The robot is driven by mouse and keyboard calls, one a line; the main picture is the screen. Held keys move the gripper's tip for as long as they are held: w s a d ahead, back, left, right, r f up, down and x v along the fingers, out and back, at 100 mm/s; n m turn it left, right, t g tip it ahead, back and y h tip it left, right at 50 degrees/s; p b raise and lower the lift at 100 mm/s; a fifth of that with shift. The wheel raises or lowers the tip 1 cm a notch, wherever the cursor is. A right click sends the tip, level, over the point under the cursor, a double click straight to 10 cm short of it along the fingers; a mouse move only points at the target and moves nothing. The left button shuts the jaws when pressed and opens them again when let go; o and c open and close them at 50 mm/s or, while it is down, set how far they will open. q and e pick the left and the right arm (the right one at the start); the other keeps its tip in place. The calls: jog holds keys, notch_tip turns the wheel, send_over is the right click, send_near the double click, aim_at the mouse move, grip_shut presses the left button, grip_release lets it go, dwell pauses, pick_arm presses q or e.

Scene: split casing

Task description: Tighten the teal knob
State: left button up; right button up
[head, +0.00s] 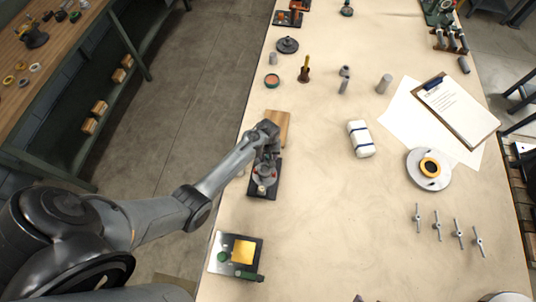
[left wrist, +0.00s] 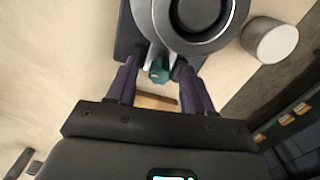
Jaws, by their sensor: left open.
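The teal knob (left wrist: 159,71) sits at the side of a dark round casing (left wrist: 200,14) in the left wrist view. My left gripper (left wrist: 158,68) is open, with its purple fingers on either side of the knob. Small gaps appear between fingers and knob, but I cannot tell whether either finger touches it. In the head view the casing (head: 264,176) stands on a dark base at the table's left edge. My left gripper (head: 267,153) is over its far side and hides the knob there. My right gripper is not in view.
A wooden block (head: 278,127) lies just behind the casing. A plate with a yellow square (head: 243,252) lies nearer the front. A white bundle (head: 360,139), a round disc (head: 429,184) and a clipboard (head: 458,108) are to the right. The table's middle front is mostly clear.

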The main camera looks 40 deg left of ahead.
pick_arm(q)
grip_shut()
